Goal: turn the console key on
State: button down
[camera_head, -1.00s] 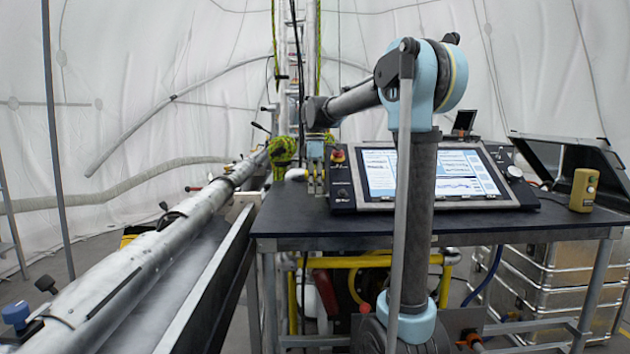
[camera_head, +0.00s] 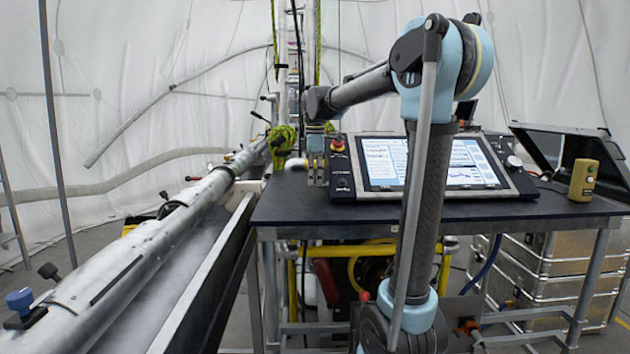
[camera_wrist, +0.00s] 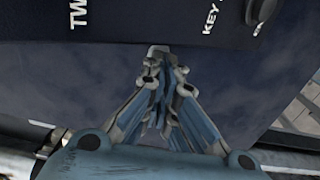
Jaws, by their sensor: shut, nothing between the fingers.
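The console (camera_head: 430,165) lies tilted on the dark table, with a lit screen and a dark left panel. A small dark knob (camera_head: 342,184) sits low on that panel. In the wrist view a dark knob (camera_wrist: 262,10) shows at the top edge, cut off, beside lettering that begins "KEY". I cannot read which way it points. My gripper (camera_head: 317,184) is just left of the console's left edge, fingers pointing down. In the wrist view my gripper (camera_wrist: 158,52) is shut and empty, its tips left of and below the knob, apart from it.
A red button (camera_head: 337,145) stands on the panel above the knob. The dark table (camera_head: 400,218) is clear in front of the console. A yellow handheld device (camera_head: 583,180) stands at its right. A long metal tube (camera_head: 165,235) runs along the left, with green rope (camera_head: 282,140) near my gripper.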

jog(key=shift+s+d+f, duration=0.1)
jog(key=shift+f, duration=0.2)
